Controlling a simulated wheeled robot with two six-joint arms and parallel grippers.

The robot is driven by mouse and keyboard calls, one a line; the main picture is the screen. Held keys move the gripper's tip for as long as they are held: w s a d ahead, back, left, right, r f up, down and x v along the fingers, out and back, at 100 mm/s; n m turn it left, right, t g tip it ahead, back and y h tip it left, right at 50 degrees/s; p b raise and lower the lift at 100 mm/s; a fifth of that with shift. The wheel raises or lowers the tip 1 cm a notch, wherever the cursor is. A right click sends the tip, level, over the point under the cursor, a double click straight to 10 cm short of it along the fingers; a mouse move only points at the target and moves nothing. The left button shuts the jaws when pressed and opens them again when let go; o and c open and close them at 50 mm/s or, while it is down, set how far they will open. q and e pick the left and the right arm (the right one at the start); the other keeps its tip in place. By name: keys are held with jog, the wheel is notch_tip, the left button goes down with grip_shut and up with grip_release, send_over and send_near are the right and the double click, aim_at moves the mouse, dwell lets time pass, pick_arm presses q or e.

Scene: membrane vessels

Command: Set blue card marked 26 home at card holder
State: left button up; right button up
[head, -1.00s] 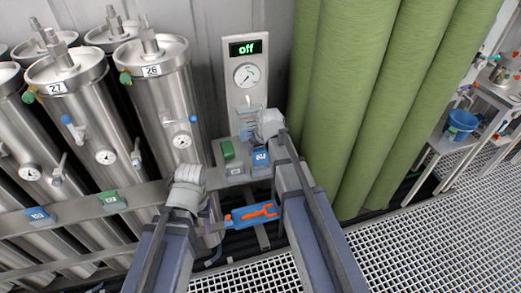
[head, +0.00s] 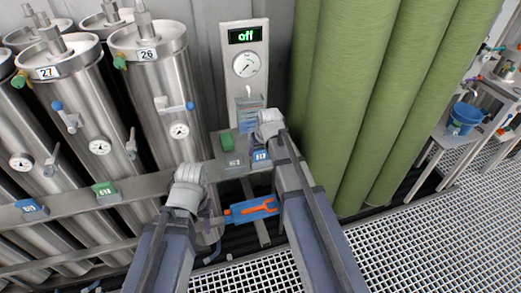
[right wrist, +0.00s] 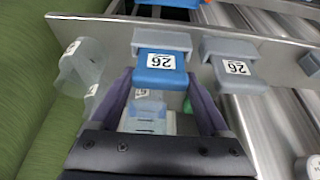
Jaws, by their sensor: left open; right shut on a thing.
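The blue card marked 26 (right wrist: 160,62) is in my right gripper (right wrist: 162,80), one finger on each side of it. Its far end meets a grey block on the rail; I cannot tell whether it is seated there. In the head view the blue card (head: 260,156) shows just below my right wrist, which hides the fingers. A pale blue rack (head: 248,107), perhaps the card holder, is on the gauge panel; a pale blue piece (right wrist: 147,118) shows below the card in the right wrist view. My left gripper (head: 206,222) is open, low at the left of a blue tray.
A grey piece marked 26 (right wrist: 236,66) sits beside the card, and a green card (head: 226,142) is nearby. The blue tray (head: 232,216) holds an orange wrench. Steel vessels stand left, green columns (head: 355,100) close on the right. Grating floor (head: 430,240) is open at the right.

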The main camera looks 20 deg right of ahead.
jog(key=shift+f, duration=0.15)
dwell(0.4)
jog(key=o, duration=1.2)
jog(key=p+v, duration=0.6)
jog(key=v, duration=0.1)
jog(key=shift+s+r+p, duration=0.2)
jog(key=shift+r+p, duration=0.15)
jog(key=shift+p, duration=0.05)
